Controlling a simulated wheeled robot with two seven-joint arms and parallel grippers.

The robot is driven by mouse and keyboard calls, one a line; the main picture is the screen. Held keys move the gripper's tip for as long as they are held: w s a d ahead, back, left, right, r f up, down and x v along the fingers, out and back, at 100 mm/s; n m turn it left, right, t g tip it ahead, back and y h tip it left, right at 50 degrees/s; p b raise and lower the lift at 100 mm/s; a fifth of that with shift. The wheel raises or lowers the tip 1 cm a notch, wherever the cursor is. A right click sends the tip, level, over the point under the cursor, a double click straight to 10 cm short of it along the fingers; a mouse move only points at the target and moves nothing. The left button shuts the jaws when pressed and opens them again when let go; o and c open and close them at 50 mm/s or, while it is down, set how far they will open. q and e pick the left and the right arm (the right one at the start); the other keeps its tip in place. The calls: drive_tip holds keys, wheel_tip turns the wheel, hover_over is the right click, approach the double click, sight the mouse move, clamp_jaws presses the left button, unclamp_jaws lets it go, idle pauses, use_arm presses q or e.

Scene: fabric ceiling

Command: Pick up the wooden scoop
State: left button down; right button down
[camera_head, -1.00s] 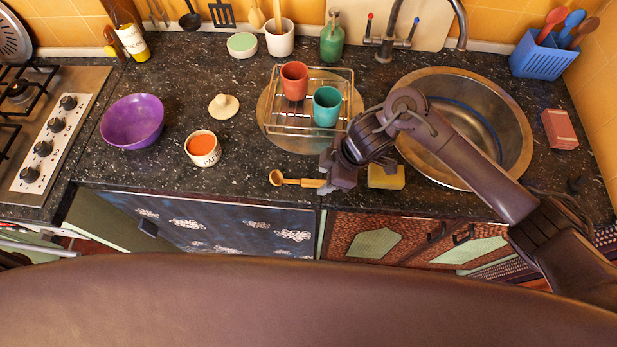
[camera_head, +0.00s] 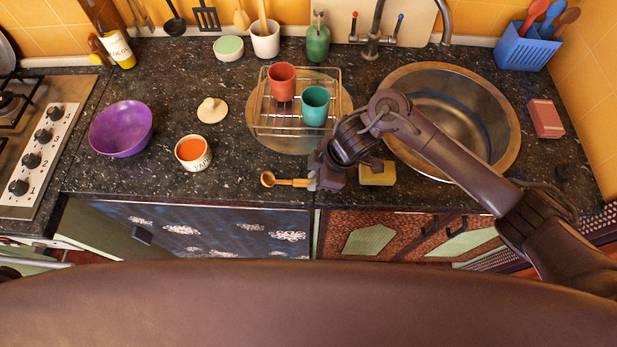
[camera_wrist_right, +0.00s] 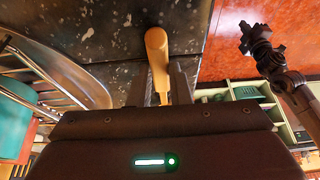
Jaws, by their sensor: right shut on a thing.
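The wooden scoop (camera_head: 285,181) lies near the counter's front edge, its round bowl to the left and its handle to the right. My right gripper (camera_head: 314,180) is at the handle's right end. In the right wrist view, the handle (camera_wrist_right: 157,45) runs between the two fingers of my right gripper (camera_wrist_right: 168,75), which is shut on it. The scoop's bowl is not clear in that view. I cannot tell any gap between scoop and counter. A dark arm with a gripper (camera_wrist_right: 250,38), seemingly my left, shows at upper right in the wrist view; its jaws are too small to read.
A yellow sponge (camera_head: 377,174) lies just right of my right gripper. Behind it stands a wire rack (camera_head: 262,118) with a red cup (camera_head: 281,82) and a teal cup (camera_head: 315,106). A labelled bowl (camera_head: 193,153) stands to the left. The sink (camera_head: 505,150) is to the right.

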wheel_tip(320, 180, up, 20)
drive_tip(key=p, duration=0.1)
idle(0.4)
idle(0.6)
